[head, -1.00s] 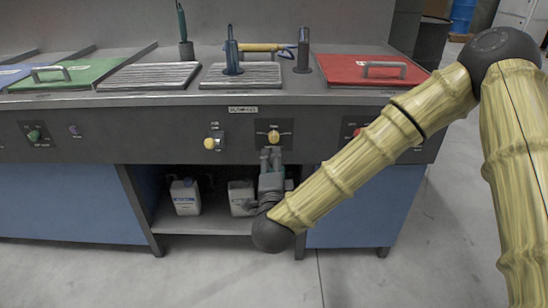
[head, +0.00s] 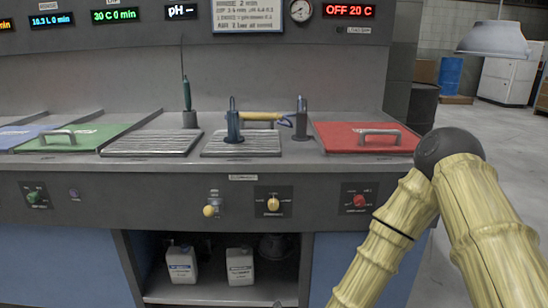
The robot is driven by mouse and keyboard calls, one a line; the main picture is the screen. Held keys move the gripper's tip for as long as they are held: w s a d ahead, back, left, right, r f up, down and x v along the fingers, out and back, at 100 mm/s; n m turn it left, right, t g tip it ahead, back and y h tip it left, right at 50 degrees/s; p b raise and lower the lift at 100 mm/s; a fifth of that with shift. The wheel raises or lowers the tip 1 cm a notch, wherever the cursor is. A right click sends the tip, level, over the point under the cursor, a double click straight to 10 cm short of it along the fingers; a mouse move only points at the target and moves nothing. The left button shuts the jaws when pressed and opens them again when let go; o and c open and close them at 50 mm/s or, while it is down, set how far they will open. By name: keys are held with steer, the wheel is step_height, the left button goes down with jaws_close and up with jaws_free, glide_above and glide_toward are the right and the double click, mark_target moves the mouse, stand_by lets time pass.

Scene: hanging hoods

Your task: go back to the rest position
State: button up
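My arm (head: 392,240) comes in from the right, bends at a dark elbow joint (head: 449,150) and runs down out of the bottom of the head view. My gripper is out of the picture below, so its fingers cannot be seen. The yellow knob (head: 272,202) on the counter's front panel is uncovered, with nothing touching it. A second yellow knob (head: 209,211) sits to its left, and a red knob (head: 359,201) to its right.
A long counter has a green lid (head: 75,137), a red lid (head: 365,138) and slatted grates (head: 150,143). Two white jugs (head: 240,266) stand on the shelf below. A hanging hood (head: 494,40) is at the upper right. Open floor lies at the right.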

steer(key=s+d+f+n+g, duration=0.3)
steer(key=s+d+f, duration=0.2)
steer(key=s+f, duration=0.3)
steer(key=s+d+f+n+g, duration=0.2)
steer(key=s+d+f+g, duration=0.2)
steer(key=s+f, duration=0.4)
steer(key=s+d+f+n+g+h, duration=0.1)
steer(key=s+d+f+n+g, duration=0.15)
steer(key=s+d, duration=0.45)
steer(key=s+d+f+n+g+h, duration=0.1)
steer(key=s+d+f+g+h, duration=0.2)
steer(key=s, duration=0.5)
step_height(320, 180, up, 29)
steer(key=d+y+p, duration=0.1)
steer(key=p, duration=2.8)
steer(key=shift+d+t, duration=0.25)
steer(key=shift+t, duration=0.1)
steer(key=shift+s+r, duration=0.1)
